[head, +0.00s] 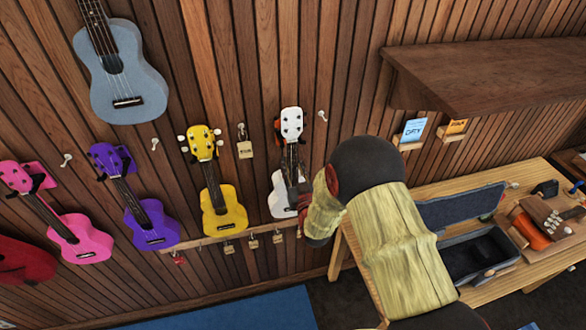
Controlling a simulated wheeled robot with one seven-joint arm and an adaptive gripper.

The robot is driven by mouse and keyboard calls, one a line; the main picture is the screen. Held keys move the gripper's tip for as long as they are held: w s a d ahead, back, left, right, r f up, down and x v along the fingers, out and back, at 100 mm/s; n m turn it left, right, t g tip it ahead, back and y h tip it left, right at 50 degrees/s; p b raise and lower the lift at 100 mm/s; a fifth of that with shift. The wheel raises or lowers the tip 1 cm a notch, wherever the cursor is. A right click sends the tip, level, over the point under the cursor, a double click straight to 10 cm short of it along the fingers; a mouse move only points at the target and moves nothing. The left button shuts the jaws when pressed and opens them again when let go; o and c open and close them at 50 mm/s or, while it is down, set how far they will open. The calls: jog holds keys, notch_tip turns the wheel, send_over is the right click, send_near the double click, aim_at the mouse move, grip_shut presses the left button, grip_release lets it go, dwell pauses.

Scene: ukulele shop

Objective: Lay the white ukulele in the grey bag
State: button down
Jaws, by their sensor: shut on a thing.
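The white ukulele (279,201) is upright against the slatted wall, right of the yellow one, its white headstock at the top. I cannot tell whether it still rests on its wall hook. My gripper (297,188) is at its neck and upper body, shut on it; my arm hides much of the fingers and the ukulele's right side. The grey bag (492,270) lies open on the wooden bench at the right, its dark inside empty and its lid (455,208) raised at the back.
Yellow (224,220), purple (151,230) and pink (80,240) ukuleles hang to the left, a grey-blue one (130,90) above. A brown shelf (490,75) juts out at upper right. A brown and orange item (535,232) with tools sits right of the bag on the bench (500,185).

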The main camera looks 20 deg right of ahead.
jog(key=shift+w+r, duration=0.1)
jog(key=shift+w, duration=0.65)
jog(key=shift+f+b, duration=1.05)
jog(key=shift+b, duration=0.15)
jog(key=c, duration=1.7)
grip_release()
jog(key=shift+c, duration=0.2)
jog(key=o, duration=0.4)
jog(key=shift+f, duration=0.1)
jog(key=shift+s, duration=0.1)
jog(key=shift+s, duration=0.9)
